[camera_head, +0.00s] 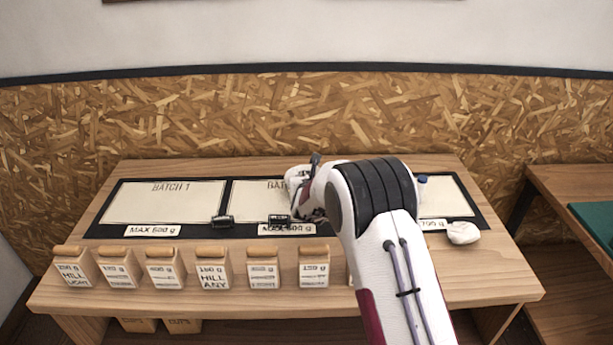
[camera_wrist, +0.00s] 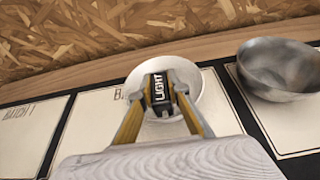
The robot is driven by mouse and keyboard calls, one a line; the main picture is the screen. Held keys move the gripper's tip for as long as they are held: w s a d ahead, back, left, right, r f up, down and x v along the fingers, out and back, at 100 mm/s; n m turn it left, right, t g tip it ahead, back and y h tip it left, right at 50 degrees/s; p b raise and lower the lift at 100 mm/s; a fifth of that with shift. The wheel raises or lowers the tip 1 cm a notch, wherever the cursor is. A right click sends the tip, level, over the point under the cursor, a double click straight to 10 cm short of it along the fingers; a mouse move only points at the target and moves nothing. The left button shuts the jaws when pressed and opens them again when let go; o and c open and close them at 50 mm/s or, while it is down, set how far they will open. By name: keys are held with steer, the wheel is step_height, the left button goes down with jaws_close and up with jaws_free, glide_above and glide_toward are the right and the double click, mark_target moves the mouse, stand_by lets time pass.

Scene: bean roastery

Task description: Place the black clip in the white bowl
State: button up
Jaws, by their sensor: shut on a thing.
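The black clip (camera_wrist: 158,86), with a white label reading LIGHT, is between the fingertips of my gripper (camera_wrist: 158,98) in the wrist view. My gripper is shut on it. The white bowl (camera_wrist: 193,77) is directly behind the clip in that view, and the clip overlaps its inside. I cannot tell how far the clip is above the bowl floor. In the head view, my arm covers much of the area around my gripper and the bowl.
A metal bowl (camera_wrist: 280,68) stands right of the white bowl. Two other black clips (camera_head: 222,221) (camera_head: 279,220) lie near the mat's front edge. Several labelled bags (camera_head: 214,268) line the table front. A white lump (camera_head: 463,232) lies at the right. The BATCH 1 panel (camera_head: 162,202) is clear.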

steer(key=shift+f, duration=0.1)
steer(key=o, duration=0.8)
steer(key=shift+o, duration=0.2)
steer(key=shift+r, duration=0.2)
steer(key=shift+r, duration=0.5)
steer(key=v, duration=1.2)
